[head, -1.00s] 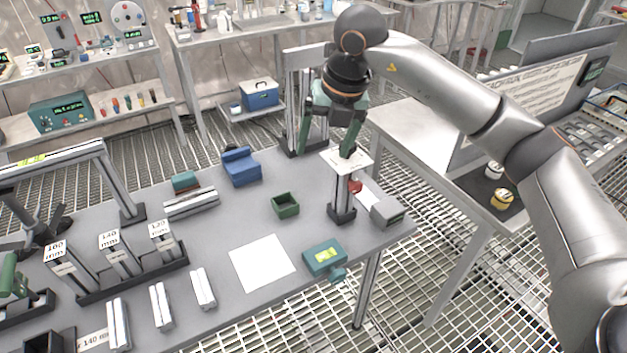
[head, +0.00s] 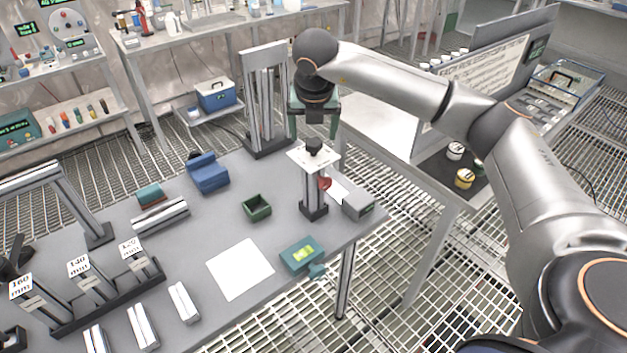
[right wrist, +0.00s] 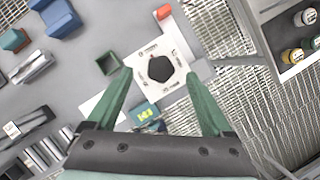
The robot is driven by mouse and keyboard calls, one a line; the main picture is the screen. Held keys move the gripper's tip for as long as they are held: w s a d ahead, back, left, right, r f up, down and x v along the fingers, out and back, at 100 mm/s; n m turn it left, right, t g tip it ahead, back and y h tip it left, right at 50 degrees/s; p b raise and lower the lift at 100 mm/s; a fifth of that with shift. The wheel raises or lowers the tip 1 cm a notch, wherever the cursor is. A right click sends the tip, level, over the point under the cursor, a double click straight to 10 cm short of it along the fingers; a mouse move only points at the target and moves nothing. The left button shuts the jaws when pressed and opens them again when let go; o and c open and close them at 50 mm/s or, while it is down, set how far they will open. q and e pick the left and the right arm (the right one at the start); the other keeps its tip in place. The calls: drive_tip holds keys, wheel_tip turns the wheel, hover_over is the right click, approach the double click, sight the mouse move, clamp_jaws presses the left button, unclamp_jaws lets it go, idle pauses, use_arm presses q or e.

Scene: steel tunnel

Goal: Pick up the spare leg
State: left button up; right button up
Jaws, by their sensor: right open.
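No thing is labelled as the spare leg. Metal profiles that could be it stand in a rack with 160, 140 and 120 mm cards (head: 78,265), and short ones (head: 184,303) lie before it. A longer grey profile (head: 160,215) lies behind. My right gripper (head: 313,130) is open and empty, pointing down above a small post (head: 313,190) with a white printed plate (head: 300,157) and black knob (head: 315,146). In the right wrist view the knob (right wrist: 160,68) shows between the spread green fingers. My left gripper is not in view.
A tall metal frame (head: 265,100) stands close behind the gripper. A green box (head: 257,207), blue block (head: 208,173), teal device (head: 302,254) and grey box (head: 358,205) sit on the grey table. White paper (head: 240,268) lies flat. A side bench (head: 385,140) stands right.

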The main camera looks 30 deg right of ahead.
sight(314, 141)
drive_tip(key=shift+x, duration=1.55)
drive_tip(key=shift+c, duration=0.2)
clamp_jaws()
drive_tip(key=shift+r, duration=0.15)
